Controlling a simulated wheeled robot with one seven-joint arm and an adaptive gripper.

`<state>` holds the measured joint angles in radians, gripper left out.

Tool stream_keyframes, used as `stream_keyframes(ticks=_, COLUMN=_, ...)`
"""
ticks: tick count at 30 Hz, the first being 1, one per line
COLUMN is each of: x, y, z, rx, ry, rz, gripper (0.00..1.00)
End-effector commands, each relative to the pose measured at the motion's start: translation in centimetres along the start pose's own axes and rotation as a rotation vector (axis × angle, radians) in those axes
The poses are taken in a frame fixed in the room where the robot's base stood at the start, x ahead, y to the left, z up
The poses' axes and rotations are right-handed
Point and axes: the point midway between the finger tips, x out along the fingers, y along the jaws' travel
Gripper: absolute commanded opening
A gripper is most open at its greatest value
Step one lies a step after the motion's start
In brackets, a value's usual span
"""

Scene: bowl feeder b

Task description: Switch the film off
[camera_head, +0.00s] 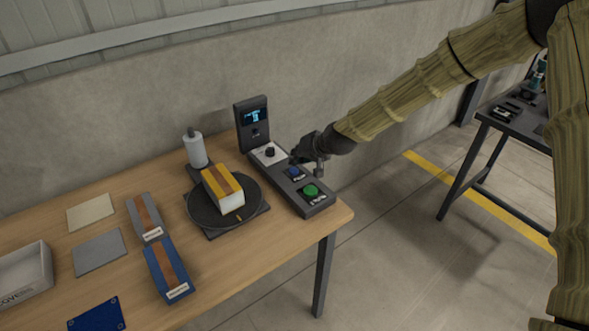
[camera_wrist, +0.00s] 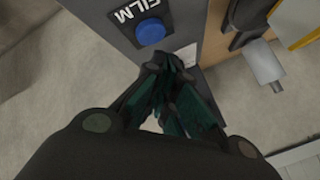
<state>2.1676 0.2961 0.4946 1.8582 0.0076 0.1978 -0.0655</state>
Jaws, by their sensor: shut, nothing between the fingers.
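The control panel (camera_head: 281,178) is a dark grey box along the back right edge of the table. It carries a black knob on a white plate (camera_head: 268,153), a blue button (camera_head: 294,172) and a green button (camera_head: 310,190). In the wrist view the blue button (camera_wrist: 151,31) sits beside a white label reading FILM (camera_wrist: 139,12). My gripper (camera_wrist: 168,65) is shut and empty. Its fingertips are over the panel, close beside the blue button, between it and the white plate; I cannot tell whether they touch the panel. In the head view my gripper (camera_head: 297,158) is just behind the blue button.
A lit display (camera_head: 254,117) stands at the panel's back end. A round turntable (camera_head: 212,217) carries a yellow and white box (camera_head: 223,188); a white film roll (camera_head: 195,148) stands behind it. Blue (camera_head: 168,268) and grey (camera_head: 145,217) boxes lie left. A concrete wall is behind.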

Motion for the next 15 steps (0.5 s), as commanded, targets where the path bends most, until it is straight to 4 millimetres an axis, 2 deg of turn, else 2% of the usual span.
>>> stream_keyframes(ticks=15, x=-3.0, y=-2.1, z=-2.1, rx=0.000, ry=0.000, rz=0.000, gripper=0.00)
